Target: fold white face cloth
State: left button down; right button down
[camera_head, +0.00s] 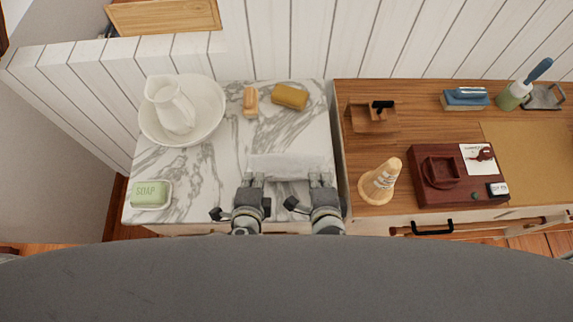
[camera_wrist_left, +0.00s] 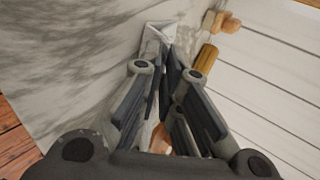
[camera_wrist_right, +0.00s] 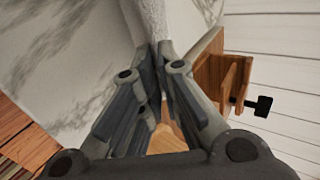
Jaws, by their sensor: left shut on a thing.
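The white face cloth (camera_head: 289,164) shows as a pale strip along the front of the marble top, stretched between my two grippers. My left gripper (camera_head: 253,181) is at its left end; in the left wrist view the fingertips are closed on a white corner of the cloth (camera_wrist_left: 161,33). My right gripper (camera_head: 320,181) is at its right end; in the right wrist view the fingertips are closed together at the cloth's edge (camera_wrist_right: 150,20). The cloth's lower part and layers cannot be made out.
A white basin (camera_head: 211,128) with a pitcher (camera_head: 172,108) stands at the back left, with a green soap block (camera_head: 151,194) in front. A tan bar (camera_head: 250,101) and a mustard block (camera_head: 290,96) lie behind the cloth. A wooden desk (camera_head: 370,146) with several items adjoins on the right.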

pick_arm(q)
jog(key=c, duration=1.4)
grip_release()
pick_arm(e)
jog(key=c, duration=1.4)
grip_release()
pick_arm(q)
jog(key=shift+o, duration=0.2)
pick_arm(e)
jog(key=shift+o, duration=0.2)
